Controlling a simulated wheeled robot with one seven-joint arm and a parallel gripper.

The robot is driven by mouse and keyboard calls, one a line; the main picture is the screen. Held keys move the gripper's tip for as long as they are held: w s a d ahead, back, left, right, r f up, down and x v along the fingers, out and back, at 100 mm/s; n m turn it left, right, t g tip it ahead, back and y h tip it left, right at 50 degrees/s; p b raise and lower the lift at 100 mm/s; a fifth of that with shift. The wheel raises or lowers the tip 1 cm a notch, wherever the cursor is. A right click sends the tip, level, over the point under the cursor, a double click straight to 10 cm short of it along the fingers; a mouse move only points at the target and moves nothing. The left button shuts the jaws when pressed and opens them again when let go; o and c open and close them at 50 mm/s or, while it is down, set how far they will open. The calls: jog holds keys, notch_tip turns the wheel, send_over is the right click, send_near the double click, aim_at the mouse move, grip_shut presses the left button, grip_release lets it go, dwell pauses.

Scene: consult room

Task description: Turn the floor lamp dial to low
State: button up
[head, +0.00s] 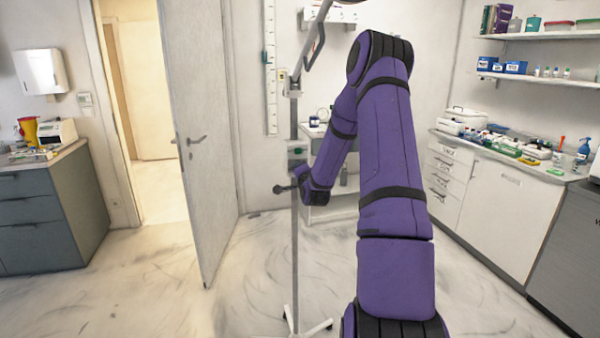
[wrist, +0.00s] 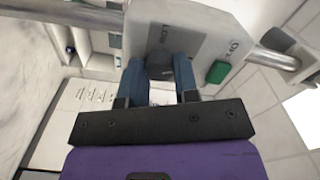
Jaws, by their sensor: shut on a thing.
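The floor lamp's pole (head: 294,235) stands upright in front of my arm in the head view, with its pale control box (head: 297,147) partway up. In the wrist view the control box (wrist: 205,28) fills the top middle, with a marking that looks like "LOW" above the dark dial (wrist: 160,72). My gripper (wrist: 158,80) has its two blue fingers on either side of the dial, shut on it. The dial's pointer cannot be made out. A green button (wrist: 217,72) is to the right on the box. In the head view my fingers are too small to tell apart.
An open door (head: 205,140) stands left of the lamp. A small white shelf unit (head: 335,170) is behind the pole. Cabinets with a cluttered counter (head: 500,160) line the right, and a grey cabinet (head: 45,215) stands left. The floor around the lamp's base (head: 310,330) looks clear.

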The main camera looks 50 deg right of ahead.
jog(key=n, duration=1.3)
jog(key=shift+f, duration=0.1)
dwell(0.6)
jog(key=o, duration=0.9)
jog(key=v, duration=1)
jog(key=shift+s+a, duration=0.2)
jog(key=shift+s, duration=0.15)
